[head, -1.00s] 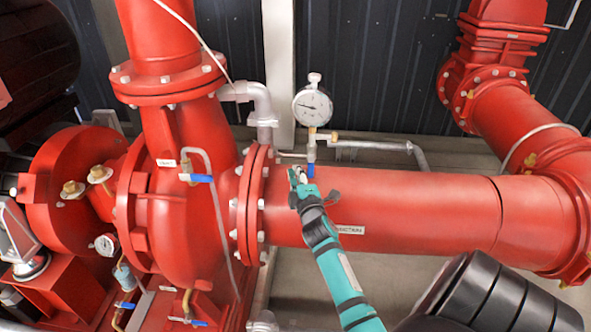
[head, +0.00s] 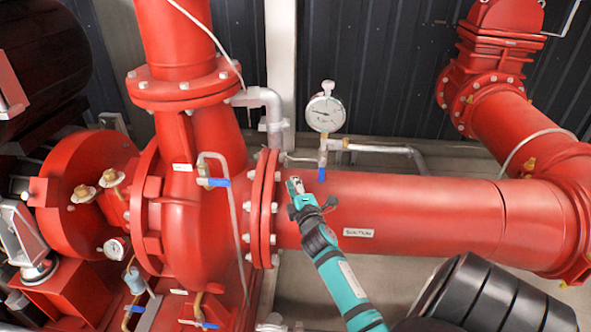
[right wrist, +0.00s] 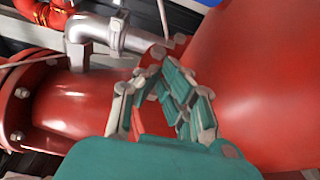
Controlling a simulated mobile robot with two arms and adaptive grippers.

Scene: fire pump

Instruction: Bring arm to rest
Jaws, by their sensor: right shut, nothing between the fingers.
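My right gripper (head: 295,187) is in front of the red suction pipe (head: 430,212), just below and left of the gauge's blue valve handle (head: 321,174). Its teal arm comes up from the lower right. The gripper is shut and empty. In the right wrist view its fingers (right wrist: 160,90) come together in front of red pipework and a grey pipe elbow. I cannot tell whether the gripper touches the pipe. My left gripper shows in neither view.
A round pressure gauge (head: 325,113) stands on the suction pipe. The red pump casing (head: 195,225) and its bolted flange (head: 264,210) are to the left. Another blue-handled valve (head: 217,182) is on the casing.

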